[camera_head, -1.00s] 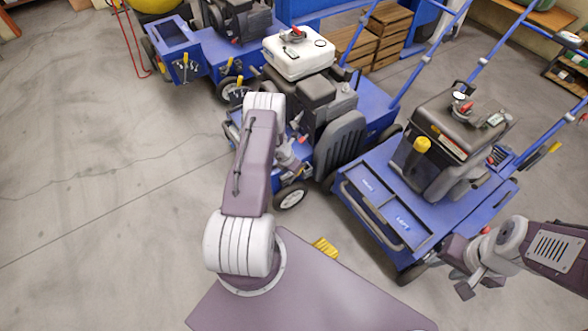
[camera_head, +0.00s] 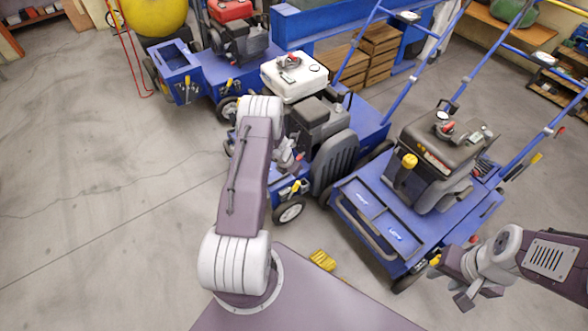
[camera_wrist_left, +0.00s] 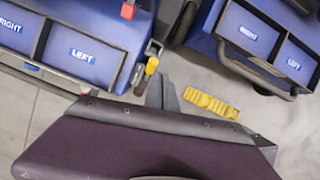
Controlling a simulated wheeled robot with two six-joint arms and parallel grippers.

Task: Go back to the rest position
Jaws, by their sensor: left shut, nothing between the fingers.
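My left arm reaches up the middle of the head view. Its gripper (camera_head: 290,164) is near the front of the middle blue machine (camera_head: 345,120), partly hidden by my arm. In the left wrist view, the left fingers (camera_wrist_left: 161,92) are together with nothing between them, above the floor. My right gripper (camera_head: 477,296) hangs at the lower right in the head view, beside the nearest blue machine (camera_head: 370,245). It holds nothing that I can see, and its finger gap is unclear.
A third blue machine (camera_head: 177,60) stands at the upper left. A yellow ridged piece (camera_head: 322,260) lies low beside my base; it also shows in the left wrist view (camera_wrist_left: 211,104). Wooden crates (camera_head: 378,48) stand behind. The grey floor (camera_head: 90,170) on the left is clear.

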